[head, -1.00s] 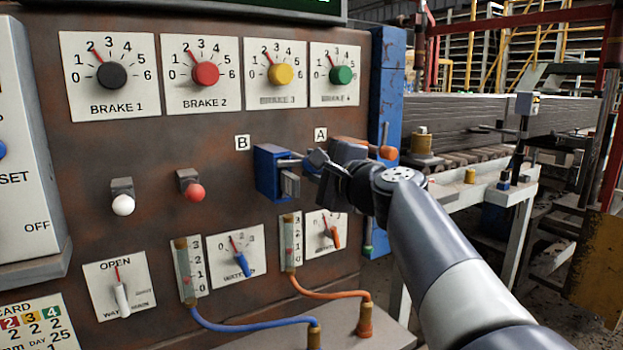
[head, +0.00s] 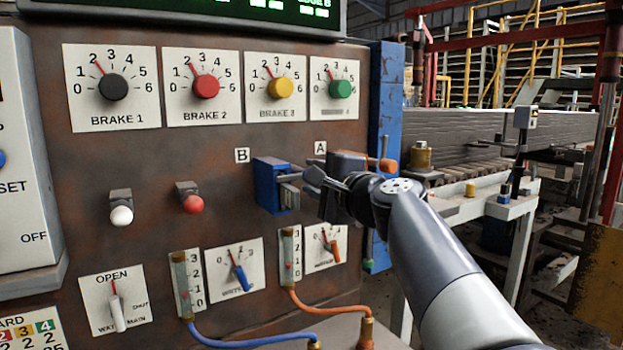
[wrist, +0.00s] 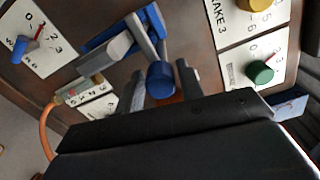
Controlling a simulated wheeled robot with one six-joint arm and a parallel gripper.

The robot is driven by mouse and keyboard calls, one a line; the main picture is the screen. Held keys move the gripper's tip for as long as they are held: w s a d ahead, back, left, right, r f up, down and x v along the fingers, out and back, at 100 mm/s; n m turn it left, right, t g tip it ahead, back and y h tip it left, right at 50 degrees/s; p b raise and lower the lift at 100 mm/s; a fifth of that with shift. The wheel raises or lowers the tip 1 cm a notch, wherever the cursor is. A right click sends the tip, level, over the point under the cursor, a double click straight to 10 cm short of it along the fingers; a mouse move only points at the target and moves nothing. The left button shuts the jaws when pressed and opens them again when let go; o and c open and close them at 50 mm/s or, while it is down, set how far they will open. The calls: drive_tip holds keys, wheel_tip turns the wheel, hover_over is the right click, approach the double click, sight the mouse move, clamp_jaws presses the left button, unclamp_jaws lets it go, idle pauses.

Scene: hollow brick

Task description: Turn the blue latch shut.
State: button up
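The blue latch (head: 268,188) is a blue bracket with a grey plate, fixed to the brown panel beside label B. In the wrist view the bracket (wrist: 96,46) is at the upper left, and a grey bar leads from it to a blue knob (wrist: 160,80). My gripper (head: 311,180) is right of the bracket, pointing left. In the wrist view my gripper (wrist: 161,84) has its fingers apart, one on each side of the knob. A narrow gap seems to show at the right finger. My gripper's dark body hides the lower part of that view.
An orange-ended handle (head: 386,165) by label A is just behind my gripper. Dials, a white knob (head: 121,215) and a red knob (head: 193,203) are on the panel. Blue (head: 240,336) and orange (head: 328,308) hoses run below. A blue post (head: 389,90) edges the panel.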

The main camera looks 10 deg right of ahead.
drive_tip(key=shift+s, duration=0.1)
drive_tip(key=v, duration=1)
drive_tip(key=shift+s+b, duration=0.3)
drive_tip(key=shift+s, duration=0.05)
drive_tip(key=shift+w, duration=0.15)
drive_tip(key=x, duration=1)
drive_tip(key=shift+w+p, duration=0.35)
drive_tip(key=shift+s, duration=0.1)
